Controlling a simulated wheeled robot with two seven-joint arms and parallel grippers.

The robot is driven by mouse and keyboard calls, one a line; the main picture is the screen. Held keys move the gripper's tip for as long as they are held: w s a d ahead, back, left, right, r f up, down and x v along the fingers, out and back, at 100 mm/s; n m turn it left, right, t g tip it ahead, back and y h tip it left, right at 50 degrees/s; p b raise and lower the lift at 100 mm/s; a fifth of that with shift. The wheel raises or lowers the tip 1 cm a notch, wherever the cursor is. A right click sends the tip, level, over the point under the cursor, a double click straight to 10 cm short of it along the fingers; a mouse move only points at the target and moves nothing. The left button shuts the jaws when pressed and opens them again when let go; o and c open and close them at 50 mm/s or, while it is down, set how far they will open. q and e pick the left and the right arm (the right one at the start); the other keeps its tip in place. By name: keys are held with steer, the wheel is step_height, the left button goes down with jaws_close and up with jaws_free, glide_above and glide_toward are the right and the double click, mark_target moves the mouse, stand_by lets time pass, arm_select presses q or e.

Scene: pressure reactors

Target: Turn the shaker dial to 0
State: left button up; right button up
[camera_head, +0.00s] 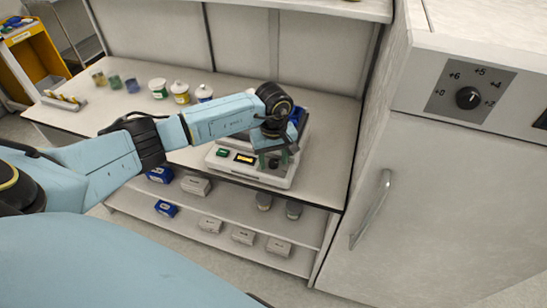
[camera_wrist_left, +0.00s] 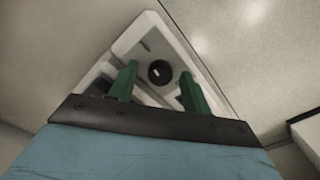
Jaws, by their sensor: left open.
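The shaker (camera_head: 225,161) is a white, box-shaped device at the front of the bench, with a green button and a lit orange display on its front panel. Its round black dial (camera_wrist_left: 160,73) shows in the left wrist view with a small pale mark on it; the setting cannot be read. My left gripper (camera_head: 274,159) is over the right part of the shaker's front. Its two green fingers are open, one on each side of the dial in the left wrist view, and it holds nothing. In the head view the gripper partly covers the dial area. My right gripper is out of view.
Several small jars (camera_head: 158,88) stand along the back left of the bench (camera_head: 325,130). Boxes and jars sit on the shelf (camera_head: 190,229) below. A white cabinet (camera_head: 440,215) with a handle and a numbered knob (camera_head: 468,97) stands close on the right.

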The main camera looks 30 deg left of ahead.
arm_select(q)
steer(key=shift+c, duration=1.1)
steer(key=c, duration=0.8)
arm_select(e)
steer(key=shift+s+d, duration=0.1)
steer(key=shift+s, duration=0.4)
